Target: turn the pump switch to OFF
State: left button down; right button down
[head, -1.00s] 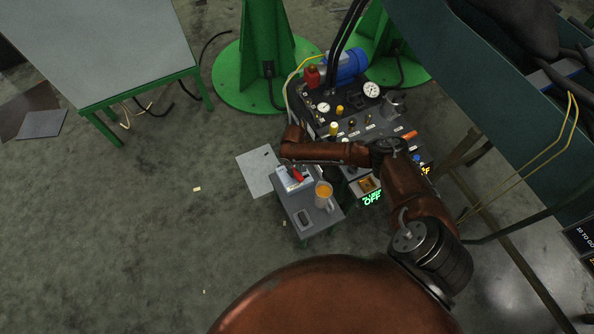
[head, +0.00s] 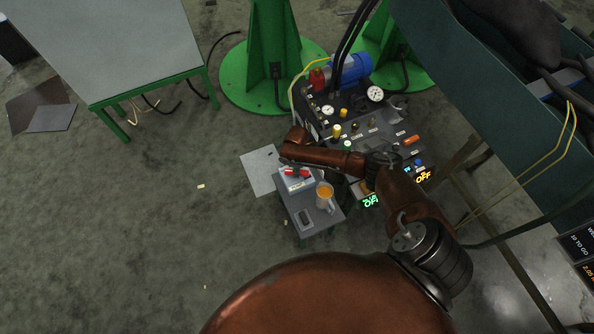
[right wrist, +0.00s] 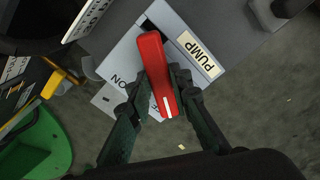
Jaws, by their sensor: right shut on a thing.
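The pump switch has a red bar handle (right wrist: 152,62) with a white mark at its lower end. It sits on a pale box with a PUMP label (right wrist: 200,54); an ON label (right wrist: 122,81) shows left of the handle. My right gripper (right wrist: 160,88) is shut on the red handle, one finger on each side near the marked end. In the head view, the red handle (head: 297,172) lies nearly sideways on the box (head: 297,184), below my right arm's end; the fingers are hard to see there. My left gripper is not in view.
A mug with orange contents (head: 325,196) stands right beside the switch box on a small grey stand (head: 313,229). Behind is a dark panel with gauges and knobs (head: 372,130). Glowing lettering (head: 371,201) shows right of the mug.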

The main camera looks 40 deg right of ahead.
jog(key=n, duration=0.3)
jog(key=shift+a+n, duration=0.1)
jog(key=shift+n, duration=1)
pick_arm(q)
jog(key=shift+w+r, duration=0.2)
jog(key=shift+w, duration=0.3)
pick_arm(e)
jog(key=shift+n, duration=0.4)
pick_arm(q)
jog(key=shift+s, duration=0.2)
pick_arm(e)
jog(key=shift+a, duration=0.1)
jog(key=c, duration=1.8)
grip_release()
jog(key=shift+o, duration=0.2)
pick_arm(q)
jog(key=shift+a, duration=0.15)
pick_arm(e)
jog(key=shift+r, duration=0.1)
notch_tip(320, 180, up, 12)
